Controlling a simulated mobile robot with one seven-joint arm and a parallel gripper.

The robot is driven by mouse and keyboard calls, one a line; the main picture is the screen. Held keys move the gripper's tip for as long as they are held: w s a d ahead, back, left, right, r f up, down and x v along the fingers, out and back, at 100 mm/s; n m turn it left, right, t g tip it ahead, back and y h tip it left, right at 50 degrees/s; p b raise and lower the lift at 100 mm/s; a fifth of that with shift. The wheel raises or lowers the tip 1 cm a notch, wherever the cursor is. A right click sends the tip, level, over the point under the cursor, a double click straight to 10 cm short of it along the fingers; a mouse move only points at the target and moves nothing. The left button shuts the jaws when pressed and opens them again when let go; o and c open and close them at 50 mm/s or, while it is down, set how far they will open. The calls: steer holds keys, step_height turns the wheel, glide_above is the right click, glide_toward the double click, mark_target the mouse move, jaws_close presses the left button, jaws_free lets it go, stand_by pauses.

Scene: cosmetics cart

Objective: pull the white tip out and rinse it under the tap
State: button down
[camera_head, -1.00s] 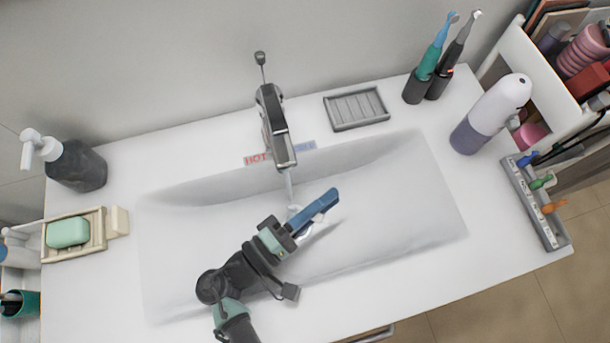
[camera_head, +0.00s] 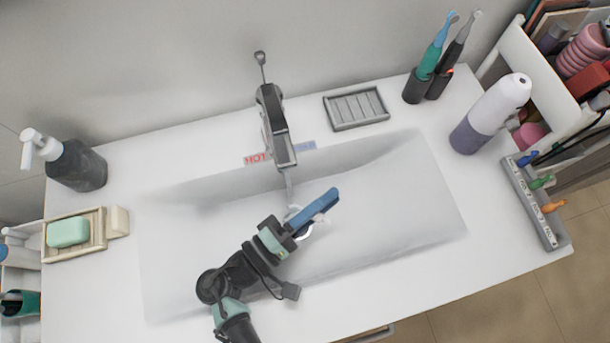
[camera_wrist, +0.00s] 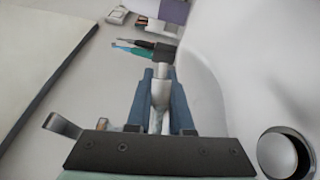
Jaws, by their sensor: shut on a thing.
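My gripper (camera_head: 320,208) is over the sink basin (camera_head: 400,215), in front of and to the right of the tap (camera_head: 277,130). Its blue fingers are shut on a small white tip (camera_head: 323,217), which shows only in part beside them. A thin pale stream seems to fall from the tap's spout close to the fingers; I cannot tell whether it touches the tip. In the wrist view a pale piece (camera_wrist: 160,92) sits between the blue fingers; its outline is unclear.
The drain (camera_wrist: 284,155) lies below the gripper. A white and purple bottle-shaped device (camera_head: 492,112) and a grey rack of coloured tips (camera_head: 535,205) stand at right. Toothbrushes stand behind. A soap dispenser (camera_head: 75,165) and a soap dish (camera_head: 90,246) are at left.

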steer(key=s+r+p, duration=0.3)
steer(key=r+p, duration=0.1)
steer(key=shift+s, duration=0.25)
steer(key=shift+s+r+p, duration=0.5)
steer(key=shift+s+p, duration=0.3)
